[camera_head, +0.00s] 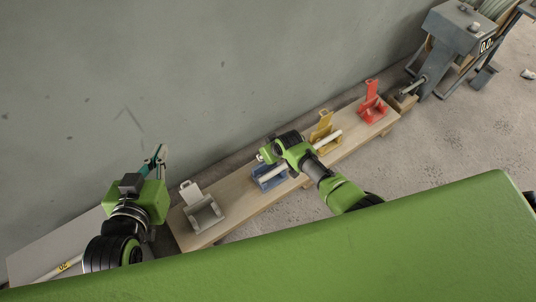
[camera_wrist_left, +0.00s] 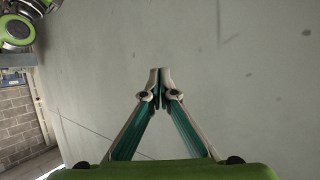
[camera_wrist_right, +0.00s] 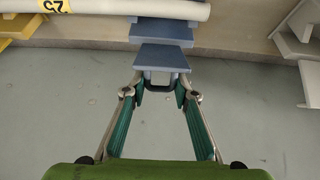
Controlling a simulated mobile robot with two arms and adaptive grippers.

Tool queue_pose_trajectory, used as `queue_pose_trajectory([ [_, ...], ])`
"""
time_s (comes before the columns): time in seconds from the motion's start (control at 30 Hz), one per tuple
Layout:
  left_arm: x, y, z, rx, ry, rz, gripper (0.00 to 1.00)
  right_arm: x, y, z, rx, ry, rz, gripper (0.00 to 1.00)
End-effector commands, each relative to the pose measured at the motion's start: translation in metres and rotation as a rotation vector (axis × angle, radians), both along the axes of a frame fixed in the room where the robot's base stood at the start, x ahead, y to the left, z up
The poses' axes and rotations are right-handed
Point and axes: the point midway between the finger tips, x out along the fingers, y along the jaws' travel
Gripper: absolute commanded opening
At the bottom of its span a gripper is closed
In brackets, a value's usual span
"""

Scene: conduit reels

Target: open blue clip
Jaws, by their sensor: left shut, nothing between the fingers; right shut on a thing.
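The blue clip (camera_head: 268,178) stands on the wooden board between the pale grey clip and the yellow clip. A white conduit (camera_head: 328,138) lies across the blue and yellow clips. My right gripper (camera_wrist_right: 160,88) is shut on a part at the end of the blue clip (camera_wrist_right: 160,56). In the head view my right gripper (camera_head: 265,156) covers the upper part of the blue clip, so how far its flap is open cannot be told there. My left gripper (camera_head: 161,154) is shut and empty near the wall; its fingertips meet in the left wrist view (camera_wrist_left: 160,72).
The wooden board (camera_head: 235,206) also bears a pale grey clip (camera_head: 203,213), a yellow clip (camera_head: 325,133) and a red clip (camera_head: 371,104), their flaps raised. A grey wall (camera_head: 150,70) rises close behind. A reel stand (camera_head: 455,35) is at top right. Another conduit (camera_head: 60,267) lies at lower left.

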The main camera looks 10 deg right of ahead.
Motion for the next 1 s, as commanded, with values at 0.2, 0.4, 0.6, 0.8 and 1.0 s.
queue_pose_trajectory([
  [0.2, 0.011, -0.006, 0.021, -0.026, -0.111, -0.007, 0.0, 0.009, 0.003, -0.001, -0.035, 0.099, -0.001, 0.0],
  [0.4, 0.023, -0.016, 0.068, -0.083, -0.334, -0.022, 0.0, 0.016, 0.006, -0.002, -0.065, 0.18, 0.0, 0.0],
  [0.6, 0.022, -0.022, 0.123, -0.147, -0.585, -0.037, 0.0, 0.021, 0.008, -0.002, -0.089, 0.246, 0.0, 0.0],
  [0.8, 0.009, -0.025, 0.166, -0.202, -0.787, -0.048, 0.0, 0.024, 0.009, -0.002, -0.106, 0.293, 0.0, 0.0],
  [1.0, -0.003, -0.024, 0.189, -0.235, -0.902, -0.052, 0.0, 0.026, 0.01, -0.002, -0.116, 0.319, 0.001, 0.0],
])
